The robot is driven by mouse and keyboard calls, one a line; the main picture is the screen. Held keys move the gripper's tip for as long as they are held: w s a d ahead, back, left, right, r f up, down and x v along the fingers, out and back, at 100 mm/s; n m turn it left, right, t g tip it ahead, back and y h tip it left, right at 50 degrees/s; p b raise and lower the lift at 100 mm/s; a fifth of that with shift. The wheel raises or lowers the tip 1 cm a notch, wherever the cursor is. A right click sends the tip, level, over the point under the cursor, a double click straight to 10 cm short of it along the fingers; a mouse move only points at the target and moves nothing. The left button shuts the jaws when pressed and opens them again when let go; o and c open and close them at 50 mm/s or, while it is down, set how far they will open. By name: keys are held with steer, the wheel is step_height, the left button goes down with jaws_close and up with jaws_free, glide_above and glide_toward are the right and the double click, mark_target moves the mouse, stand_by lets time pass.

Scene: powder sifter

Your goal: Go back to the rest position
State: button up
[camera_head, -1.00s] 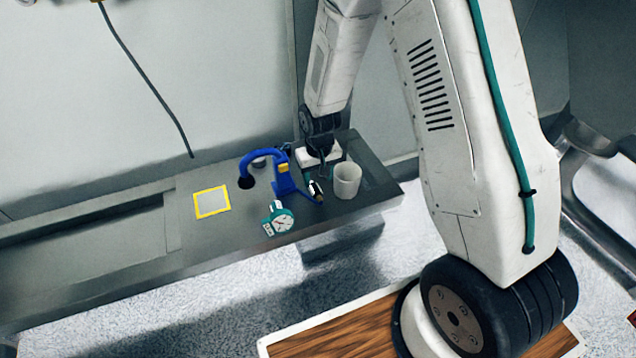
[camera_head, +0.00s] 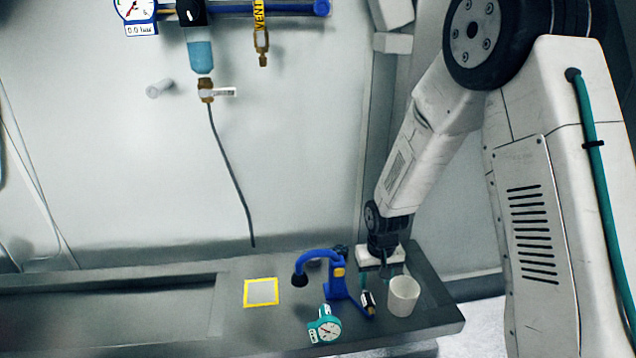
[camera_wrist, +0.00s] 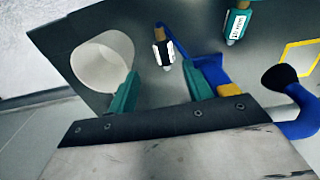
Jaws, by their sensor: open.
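My gripper (camera_wrist: 162,90) is open and empty, its two teal fingers apart in the wrist view. In the head view my gripper (camera_head: 382,262) hangs over the right end of the grey bench (camera_head: 432,292), just behind a white cup (camera_head: 403,297). Its fingertips are hard to make out there. In the wrist view the cup (camera_wrist: 98,62) shows beyond the left finger. A small labelled bottle (camera_wrist: 163,52) with a brown end lies beyond the gap between the fingers. A blue curved stand (camera_head: 335,285) is left of the gripper.
A yellow-framed square (camera_head: 261,292) is on the bench left of the stand. A dark hose (camera_head: 232,175) hangs from a blue filter bowl (camera_head: 200,55) on the wall. The bench's left part has a recess.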

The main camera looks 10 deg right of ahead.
steer(key=s+d+r+t, duration=0.1)
steer(key=s+d+r, duration=0.2)
steer(key=s+r, duration=2.5)
step_height(320, 180, up, 3)
steer(key=shift+s+f, duration=0.1)
steer(key=shift+s, duration=0.3)
